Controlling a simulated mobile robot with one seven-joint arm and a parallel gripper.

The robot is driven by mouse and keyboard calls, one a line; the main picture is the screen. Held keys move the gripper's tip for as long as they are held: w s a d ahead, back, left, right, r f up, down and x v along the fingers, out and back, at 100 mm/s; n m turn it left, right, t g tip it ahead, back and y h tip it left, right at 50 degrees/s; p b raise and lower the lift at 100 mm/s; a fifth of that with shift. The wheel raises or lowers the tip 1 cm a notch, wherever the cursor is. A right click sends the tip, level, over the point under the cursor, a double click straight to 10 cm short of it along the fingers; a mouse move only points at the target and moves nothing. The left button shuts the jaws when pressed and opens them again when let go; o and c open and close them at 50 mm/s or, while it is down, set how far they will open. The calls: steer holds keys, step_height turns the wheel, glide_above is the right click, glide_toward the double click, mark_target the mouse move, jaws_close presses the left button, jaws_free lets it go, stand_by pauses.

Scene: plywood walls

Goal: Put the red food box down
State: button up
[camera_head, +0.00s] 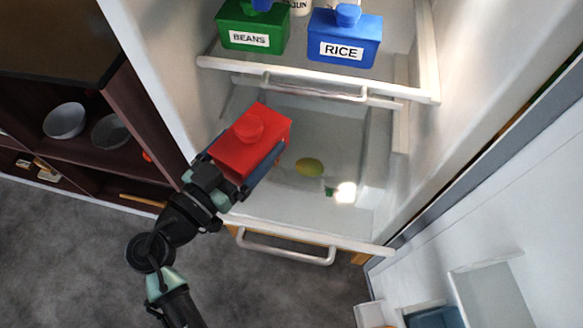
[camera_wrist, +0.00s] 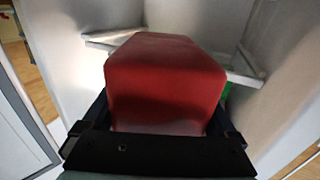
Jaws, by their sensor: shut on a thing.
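The red food box (camera_head: 250,141) has a round knob on its lid. My gripper (camera_head: 238,174) is shut on it, with a finger along each side. In the head view the box is over the left part of an open white drawer (camera_head: 315,217) at the bottom of a white cabinet. I cannot tell whether the box touches the drawer. In the wrist view the red box (camera_wrist: 165,85) fills the middle between the fingers and hides most of what lies beyond it.
A green BEANS box (camera_head: 250,38) and a blue RICE box (camera_head: 344,48) stand on the shelf above. A yellow-green oval item (camera_head: 309,167) lies in the drawer, with free floor around it. A dark shelf unit with bowls (camera_head: 65,121) is at left. A white door (camera_head: 500,180) stands at right.

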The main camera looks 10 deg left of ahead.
step_height(320, 180, down, 10)
steer(key=shift+r+b, duration=0.2)
steer(key=shift+b, duration=0.8)
steer(key=shift+f+b, duration=0.25)
steer(key=shift+b, duration=0.05)
steer(key=o, duration=1.4)
steer(key=shift+r, duration=0.1)
steer(key=shift+r+p, duration=0.2)
steer(key=shift+p, duration=0.25)
steer(key=v, duration=1.2)
steer(key=shift+f, duration=0.15)
